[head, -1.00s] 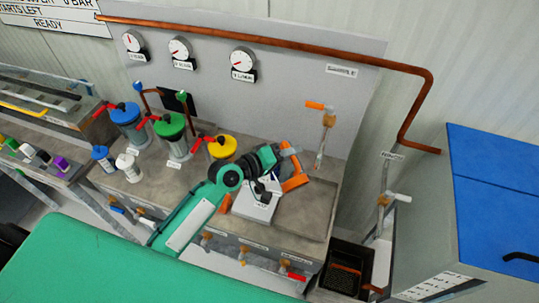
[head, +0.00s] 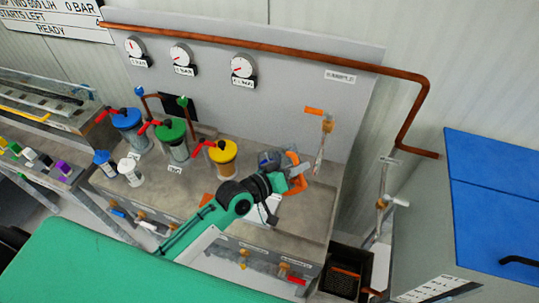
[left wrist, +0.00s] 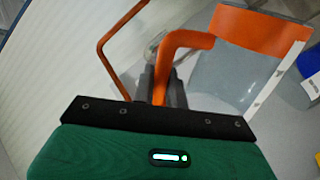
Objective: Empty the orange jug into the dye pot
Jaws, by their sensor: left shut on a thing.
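The orange jug has a see-through grey body with an orange rim band and handle. In the head view the jug (head: 293,157) is at the bench's right half, partly covered by my arm. In the left wrist view the jug (left wrist: 235,75) fills the upper right, with its handle (left wrist: 185,40) running down between my fingers. My left gripper (head: 287,178) is shut on that handle; its dark fingers (left wrist: 162,88) show in the wrist view. I cannot tell the jug's contents. I cannot pick out the dye pot for certain. My right gripper is not in view.
Blue (head: 126,118), green (head: 171,130) and yellow-topped (head: 222,150) cylinders with red levers stand on the bench left of the jug. A white block (head: 267,210) is partly under my arm. An orange-handled tap (head: 327,125) stands at right.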

